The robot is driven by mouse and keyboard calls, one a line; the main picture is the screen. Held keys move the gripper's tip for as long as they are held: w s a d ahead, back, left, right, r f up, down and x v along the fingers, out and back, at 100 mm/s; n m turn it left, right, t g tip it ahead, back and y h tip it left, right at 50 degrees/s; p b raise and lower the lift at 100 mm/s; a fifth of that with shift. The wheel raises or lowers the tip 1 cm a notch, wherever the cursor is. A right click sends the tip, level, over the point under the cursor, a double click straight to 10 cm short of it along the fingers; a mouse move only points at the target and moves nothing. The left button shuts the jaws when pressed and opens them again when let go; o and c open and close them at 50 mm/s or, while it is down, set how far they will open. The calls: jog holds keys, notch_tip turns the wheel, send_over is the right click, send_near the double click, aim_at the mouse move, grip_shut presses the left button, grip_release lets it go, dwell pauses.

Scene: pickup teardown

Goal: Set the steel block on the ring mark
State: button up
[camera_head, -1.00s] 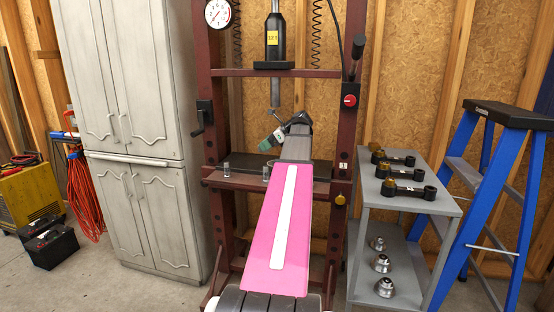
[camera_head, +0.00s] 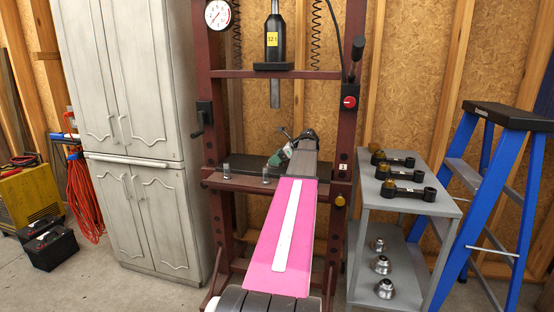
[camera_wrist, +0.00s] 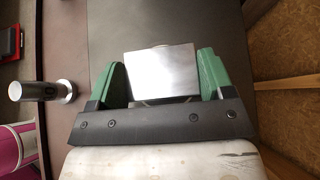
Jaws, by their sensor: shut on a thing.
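My gripper (camera_head: 281,157) is over the dark bed (camera_head: 243,163) of the press, below its ram. In the wrist view its green fingers (camera_wrist: 162,76) are shut on the steel block (camera_wrist: 163,72), a bright, square-faced piece between them. In the head view the block is not clearly visible behind my arm and fingers. I cannot tell whether the block touches the bed. A small pale curved edge shows just beyond the block in the wrist view; I cannot tell whether it is part of the ring mark, which is otherwise hidden.
Two small steel pins stand at the bed's front, one left (camera_head: 227,170) and one nearer my arm (camera_head: 265,175); one pin shows in the wrist view (camera_wrist: 38,91). The press ram (camera_head: 275,95) hangs above. A grey cart (camera_head: 437,210) stands right.

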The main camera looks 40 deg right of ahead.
jog(key=shift+f, duration=0.1)
jog(key=o, duration=1.5)
jog(key=shift+f, duration=0.1)
jog(key=shift+c, duration=0.2)
jog(key=v, duration=0.7)
jog(key=shift+s+d+r, duration=0.1)
jog(key=shift+d+r, duration=0.05)
jog(key=shift+r, duration=0.15)
